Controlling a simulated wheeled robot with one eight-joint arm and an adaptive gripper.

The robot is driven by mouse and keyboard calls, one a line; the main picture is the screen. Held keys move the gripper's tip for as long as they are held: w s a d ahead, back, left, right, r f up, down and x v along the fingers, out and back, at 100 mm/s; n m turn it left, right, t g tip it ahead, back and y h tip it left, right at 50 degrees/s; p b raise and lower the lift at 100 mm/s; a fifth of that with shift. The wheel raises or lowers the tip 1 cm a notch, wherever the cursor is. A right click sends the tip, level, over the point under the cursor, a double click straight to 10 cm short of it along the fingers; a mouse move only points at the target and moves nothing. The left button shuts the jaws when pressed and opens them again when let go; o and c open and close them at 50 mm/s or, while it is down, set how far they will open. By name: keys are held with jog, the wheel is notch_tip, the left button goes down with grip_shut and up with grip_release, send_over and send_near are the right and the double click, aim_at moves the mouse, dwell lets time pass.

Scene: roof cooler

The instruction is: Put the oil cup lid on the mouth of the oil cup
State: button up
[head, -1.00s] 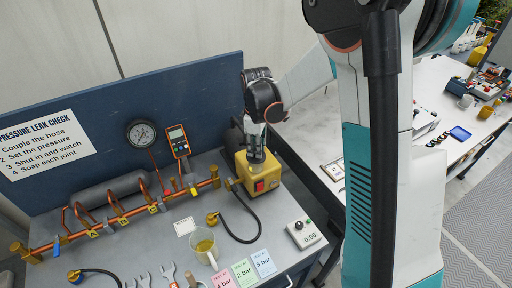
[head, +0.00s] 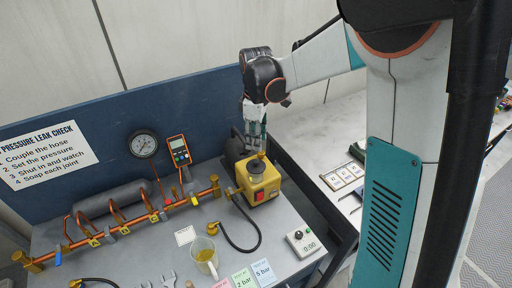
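My gripper (head: 256,147) points down just above the top of a yellow box-shaped unit (head: 270,187) with a red switch, at the back right of the bench. A small dark and brass-coloured fitting (head: 257,164) stands on top of that unit, right below the fingertips. It may be the oil cup, but it is too small to tell. I cannot make out the lid, or whether it is between the fingers or on the fitting. The finger opening is too small to read, and I cannot tell whether the fingers touch the fitting.
A clear jug of yellow liquid (head: 204,251) stands at the front of the bench (head: 150,247). A black hose (head: 258,233) curls from the yellow unit. A white timer box (head: 301,242) is at the right edge. Copper piping (head: 130,228) and a gauge (head: 143,144) are at left.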

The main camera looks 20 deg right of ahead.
jog(key=s+r+m+t, duration=0.3)
jog(key=s+r+m, duration=0.2)
jog(key=s+r, duration=0.65)
jog(key=s+f+m+t, duration=0.1)
jog(key=s+m+t, duration=0.3)
jog(key=s, duration=0.8)
jog(key=shift+m, duration=1.1)
jog(key=shift+f, duration=0.1)
dwell(0.4)
